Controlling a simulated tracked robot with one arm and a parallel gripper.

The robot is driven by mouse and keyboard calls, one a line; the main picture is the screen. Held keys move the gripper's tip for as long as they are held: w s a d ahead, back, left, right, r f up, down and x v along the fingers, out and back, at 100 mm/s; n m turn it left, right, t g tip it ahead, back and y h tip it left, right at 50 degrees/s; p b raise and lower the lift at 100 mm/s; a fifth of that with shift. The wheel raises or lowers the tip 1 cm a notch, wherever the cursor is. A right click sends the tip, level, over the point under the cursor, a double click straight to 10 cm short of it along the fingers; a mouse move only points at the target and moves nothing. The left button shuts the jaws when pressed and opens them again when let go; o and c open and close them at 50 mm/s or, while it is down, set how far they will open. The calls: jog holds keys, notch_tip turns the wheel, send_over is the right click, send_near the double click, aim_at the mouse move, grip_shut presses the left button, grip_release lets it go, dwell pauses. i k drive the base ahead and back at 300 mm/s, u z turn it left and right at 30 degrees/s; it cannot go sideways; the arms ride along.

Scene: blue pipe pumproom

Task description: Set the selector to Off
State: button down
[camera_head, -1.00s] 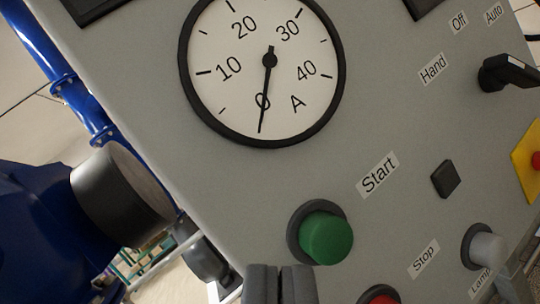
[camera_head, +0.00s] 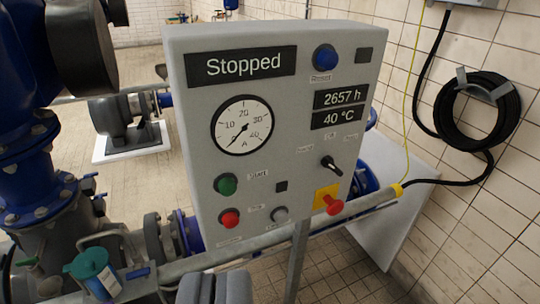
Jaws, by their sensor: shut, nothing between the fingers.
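The selector (camera_head: 331,166) is a small black knob on the right part of the grey control panel (camera_head: 205,180). Small labels sit above it; the one at its upper left reads Hand in the earlier closer view, with Off and Auto further right. The knob's bar slants from upper left to lower right; which end is the pointer is too small to tell. My gripper (camera_head: 215,288) is shut and empty at the bottom edge, nearer to me than the panel, and well below and left of the selector.
A red emergency stop (camera_head: 332,205) on a yellow plate is just below the selector. Green (camera_head: 226,184) and red (camera_head: 230,218) buttons and a lamp are left of it. A grey pipe (camera_head: 270,238) crosses below the panel. Blue pipework (camera_head: 40,160) stands at left, a black hose coil (camera_head: 478,110) at right.

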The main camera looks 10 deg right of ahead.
aim_at(327, 161)
jog(key=z, duration=2.15)
jog(key=i, duration=0.75)
jog(key=u, duration=2.15)
